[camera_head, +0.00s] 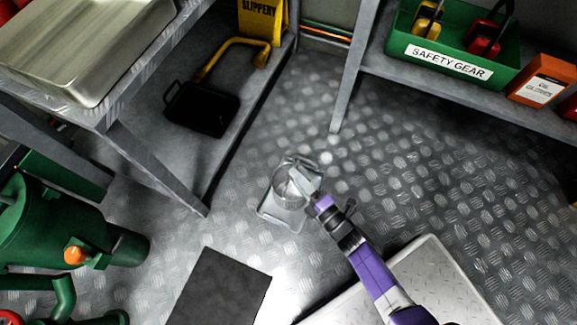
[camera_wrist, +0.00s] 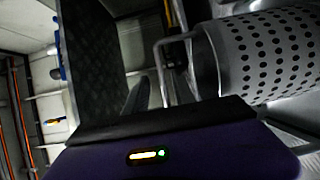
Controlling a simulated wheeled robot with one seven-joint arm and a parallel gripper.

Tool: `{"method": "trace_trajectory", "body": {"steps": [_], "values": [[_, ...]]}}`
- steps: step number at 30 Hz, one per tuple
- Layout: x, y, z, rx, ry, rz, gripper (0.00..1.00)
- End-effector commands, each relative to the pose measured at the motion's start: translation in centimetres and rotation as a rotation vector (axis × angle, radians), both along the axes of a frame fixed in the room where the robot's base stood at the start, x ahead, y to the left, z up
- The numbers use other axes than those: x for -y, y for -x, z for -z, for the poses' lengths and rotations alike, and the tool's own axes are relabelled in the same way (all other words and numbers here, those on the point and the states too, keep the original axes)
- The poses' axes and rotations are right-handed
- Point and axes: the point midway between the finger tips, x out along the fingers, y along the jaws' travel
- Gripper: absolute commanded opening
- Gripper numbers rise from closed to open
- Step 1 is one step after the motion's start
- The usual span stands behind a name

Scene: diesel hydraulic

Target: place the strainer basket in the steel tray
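The strainer basket (camera_head: 289,190) is a grey perforated cylinder over the middle of the floor. In the wrist view the basket (camera_wrist: 265,52) fills the upper right, lying sideways in that picture, with a thin wire handle at its near end. My gripper (camera_head: 307,184) is right at the basket's rim and handle, on its right side. In the wrist view the dark fingers are beside the wire handle; whether they are closed on it I cannot tell. The steel tray (camera_head: 113,72) is a shiny shallow pan on the bench at the upper left, well away from the basket.
A flat grey plate or frame (camera_head: 268,213) shows below the basket. A dark mat (camera_head: 220,290) lies left of my arm. Green machinery (camera_head: 50,235) stands at the left. The bench leg (camera_head: 160,170) lies between basket and tray. A shelf holds a green safety gear box (camera_head: 455,68).

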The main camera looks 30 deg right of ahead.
Motion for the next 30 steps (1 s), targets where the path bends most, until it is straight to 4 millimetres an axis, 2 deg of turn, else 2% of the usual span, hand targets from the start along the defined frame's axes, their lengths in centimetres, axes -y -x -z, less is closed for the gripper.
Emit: {"method": "trace_trajectory", "body": {"steps": [1,6,14,17,19,23,26,30], "values": [[0.0,0.8,-0.1,-0.003,-0.001,-0.001,0.31],[0.2,2.0,0.0,-0.001,0.000,-0.001,0.31],[0.2,2.3,0.0,-0.002,-0.005,0.000,0.31],[0.0,3.4,-0.4,-0.012,-0.047,0.011,0.31],[-0.3,4.9,-1.2,-0.029,-0.114,0.029,0.31],[-0.6,8.9,-3.9,-0.072,-0.314,0.082,0.31],[-0.5,12.2,-6.7,-0.109,-0.497,0.127,0.31],[-0.3,16.3,-11.5,-0.158,-0.755,0.183,0.31]]}}
